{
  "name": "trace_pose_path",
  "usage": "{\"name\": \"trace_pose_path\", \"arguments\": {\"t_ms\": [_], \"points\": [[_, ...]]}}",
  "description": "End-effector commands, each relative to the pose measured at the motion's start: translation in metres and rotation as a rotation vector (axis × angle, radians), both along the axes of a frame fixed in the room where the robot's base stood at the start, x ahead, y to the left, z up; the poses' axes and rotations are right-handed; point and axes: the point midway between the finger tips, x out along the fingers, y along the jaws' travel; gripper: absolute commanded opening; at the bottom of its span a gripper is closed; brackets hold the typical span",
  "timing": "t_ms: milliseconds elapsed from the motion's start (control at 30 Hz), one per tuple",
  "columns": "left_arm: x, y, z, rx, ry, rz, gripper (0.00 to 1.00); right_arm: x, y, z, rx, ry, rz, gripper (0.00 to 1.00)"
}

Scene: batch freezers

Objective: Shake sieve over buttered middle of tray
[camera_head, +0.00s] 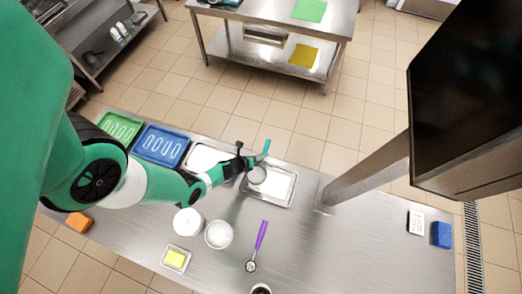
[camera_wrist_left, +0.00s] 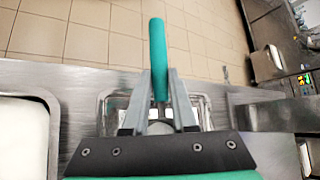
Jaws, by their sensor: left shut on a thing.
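My left gripper (camera_head: 244,165) comes in from the left and is shut on the teal handle of the sieve (camera_head: 263,152). The sieve's round grey bowl (camera_head: 257,175) hangs over the left part of a metal tray (camera_head: 271,201) with a pale inside. Any butter on the tray is too faint to tell. In the left wrist view the teal handle (camera_wrist_left: 158,60) stands between the two grey fingers of my gripper (camera_wrist_left: 157,105). The tray's rim (camera_wrist_left: 104,100) shows behind them, and the bowl is mostly hidden. My right gripper is in neither view.
A pale tray (camera_head: 205,157), a blue tray (camera_head: 160,145) and a green tray (camera_head: 119,128) line the back edge. White bowls (camera_head: 218,234), a purple-handled tool (camera_head: 262,235) and a yellow block (camera_head: 175,258) are in front. A post (camera_head: 365,172) rises right of the sieve's tray.

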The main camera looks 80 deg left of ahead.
Motion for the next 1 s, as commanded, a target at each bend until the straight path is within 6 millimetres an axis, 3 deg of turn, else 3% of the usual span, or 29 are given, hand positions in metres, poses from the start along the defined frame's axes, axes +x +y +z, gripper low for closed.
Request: {"name": "trace_pose_path", "arguments": {"t_ms": [100,233,500,633,867,1000], "points": [[0.010,0.018,-0.002,0.002,-0.002,0.001,0.00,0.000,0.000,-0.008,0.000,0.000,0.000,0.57],[0.013,0.022,0.000,0.001,0.000,0.001,0.00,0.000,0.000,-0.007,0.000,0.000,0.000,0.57],[-0.005,-0.008,0.000,-0.001,0.001,0.000,0.00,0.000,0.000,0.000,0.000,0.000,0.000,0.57],[-0.005,-0.009,0.000,0.001,-0.002,0.001,0.00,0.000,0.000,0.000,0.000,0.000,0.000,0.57],[0.010,0.018,-0.001,0.002,-0.002,0.001,0.00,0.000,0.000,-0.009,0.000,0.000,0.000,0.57],[0.013,0.022,0.000,-0.001,0.000,0.001,0.00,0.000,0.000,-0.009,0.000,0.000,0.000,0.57]]}}
